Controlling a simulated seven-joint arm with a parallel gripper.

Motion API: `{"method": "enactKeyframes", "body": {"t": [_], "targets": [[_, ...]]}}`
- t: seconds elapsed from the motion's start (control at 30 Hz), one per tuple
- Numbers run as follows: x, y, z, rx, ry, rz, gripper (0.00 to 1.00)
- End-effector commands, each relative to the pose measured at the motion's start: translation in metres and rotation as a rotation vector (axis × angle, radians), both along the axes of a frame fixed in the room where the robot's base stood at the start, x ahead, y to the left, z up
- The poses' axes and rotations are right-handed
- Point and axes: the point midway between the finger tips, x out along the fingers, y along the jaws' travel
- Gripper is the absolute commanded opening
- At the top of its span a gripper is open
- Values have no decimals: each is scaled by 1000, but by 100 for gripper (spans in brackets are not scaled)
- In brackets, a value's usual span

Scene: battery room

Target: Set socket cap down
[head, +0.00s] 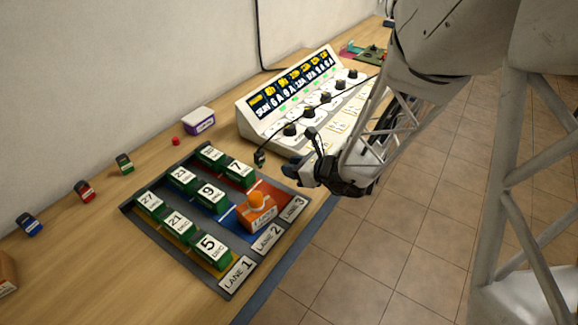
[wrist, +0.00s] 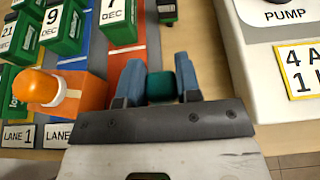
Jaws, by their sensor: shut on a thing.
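My gripper (head: 296,168) is at the right edge of the lane board, beside the control panel. In the wrist view its two blue fingers (wrist: 158,84) are shut on a small dark teal cap (wrist: 160,87), apparently the socket cap. The cap sits between the fingertips, and its lower part is hidden by the gripper's plate. It cannot be made out in the head view. From the wrist view I cannot tell whether the cap touches anything below.
The lane board (head: 146,210) holds several green dated batteries and an orange block (head: 257,219) with a round orange top. A black-and-green connector (head: 260,158) stands near my gripper. The control panel (head: 272,128) is behind. Small coloured blocks and a purple-white box (head: 199,121) stand at left.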

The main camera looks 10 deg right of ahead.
Motion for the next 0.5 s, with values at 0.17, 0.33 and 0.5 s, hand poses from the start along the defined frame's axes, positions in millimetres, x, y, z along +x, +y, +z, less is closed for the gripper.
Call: {"method": "enactKeyframes", "body": {"t": [0.17,0.33,0.5], "targets": [[16,1,-2,0,0,0,9],[21,2,-2,-1,1,0,9],[21,2,-2,0,0,0,9]]}}
